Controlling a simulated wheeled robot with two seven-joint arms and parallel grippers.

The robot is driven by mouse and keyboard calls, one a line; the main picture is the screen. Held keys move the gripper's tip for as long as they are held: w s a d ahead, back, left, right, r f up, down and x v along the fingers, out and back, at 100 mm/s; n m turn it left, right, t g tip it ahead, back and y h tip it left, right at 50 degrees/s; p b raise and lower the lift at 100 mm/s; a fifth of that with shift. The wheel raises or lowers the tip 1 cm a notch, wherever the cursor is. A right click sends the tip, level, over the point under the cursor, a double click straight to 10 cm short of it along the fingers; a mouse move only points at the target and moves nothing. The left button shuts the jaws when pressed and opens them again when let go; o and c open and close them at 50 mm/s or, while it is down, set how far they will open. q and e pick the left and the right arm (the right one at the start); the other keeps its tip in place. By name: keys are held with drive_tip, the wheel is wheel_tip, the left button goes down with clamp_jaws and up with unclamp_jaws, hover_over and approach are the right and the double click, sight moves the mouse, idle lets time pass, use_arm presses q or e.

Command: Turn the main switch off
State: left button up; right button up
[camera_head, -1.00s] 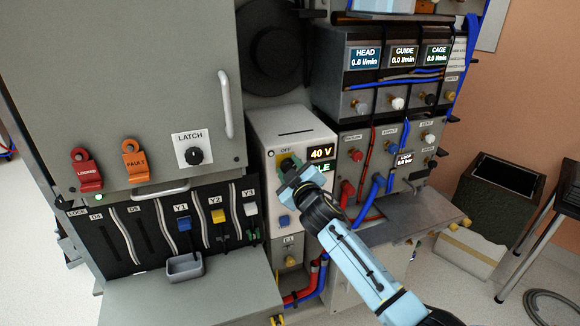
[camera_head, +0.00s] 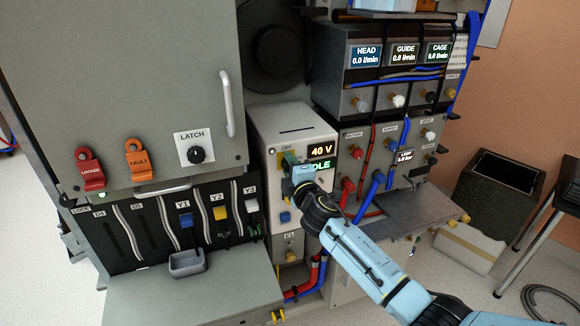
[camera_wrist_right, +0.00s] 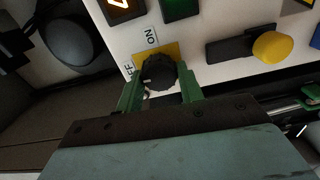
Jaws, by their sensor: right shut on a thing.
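The main switch is a black ribbed knob (camera_wrist_right: 158,72) on a yellow plate (camera_wrist_right: 173,49), with ON and OFF labels beside it in the right wrist view. My right gripper (camera_wrist_right: 160,88) has its green fingers on either side of the knob and is shut on it. In the head view my right gripper (camera_head: 292,164) reaches the white switch box (camera_head: 263,128) below the OFF label and hides most of the switch. Which label the knob points to cannot be told. My left gripper is not in view.
A display (camera_head: 321,150) beside the switch reads 40 V; a green one below is partly hidden. A blue button (camera_head: 285,217) sits lower on the box. Red and blue hoses (camera_head: 318,275) run below. The latch knob (camera_head: 196,155) and lockout tags are at left.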

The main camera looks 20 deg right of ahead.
drive_tip(key=shift+n, duration=0.4)
drive_tip(key=o, duration=1)
drive_tip(key=s, duration=1.3)
drive_tip(key=shift+s+p, duration=0.2)
drive_tip(key=shift+p, duration=0.1)
